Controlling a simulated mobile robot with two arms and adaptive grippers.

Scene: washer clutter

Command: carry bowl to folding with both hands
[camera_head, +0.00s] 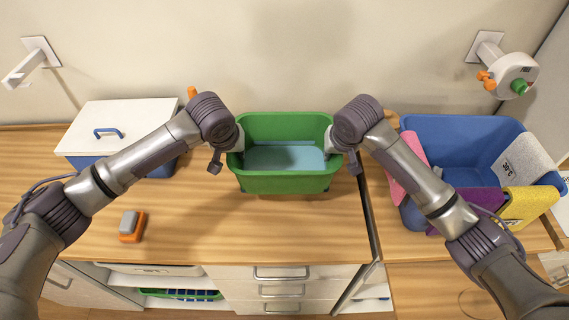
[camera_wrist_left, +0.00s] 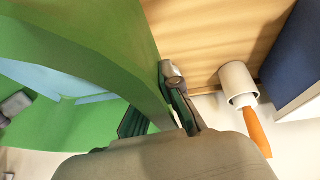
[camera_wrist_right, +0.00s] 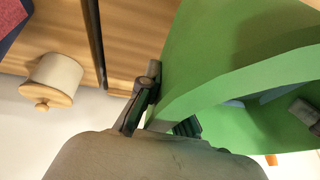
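The bowl is a green rectangular tub (camera_head: 284,183) with a light blue inside bottom, upright over the wooden counter in the middle of the head view. My left gripper (camera_head: 233,150) is at its left wall. In the left wrist view one finger is outside and one inside the green wall (camera_wrist_left: 110,45), shut on it. My right gripper (camera_head: 335,150) is at the right wall. In the right wrist view its fingers also straddle the green wall (camera_wrist_right: 215,75), shut on it. I cannot tell whether the tub's underside touches the counter. No place marked as folding is readable.
A blue basin (camera_head: 450,130) with pink, purple, yellow and grey cloths stands on the right, past a dark seam. A white-lidded blue box (camera_head: 120,125) stands at left behind my left arm. An orange-grey brush (camera_head: 131,226) lies front left. The counter (camera_head: 215,225) before the tub is clear.

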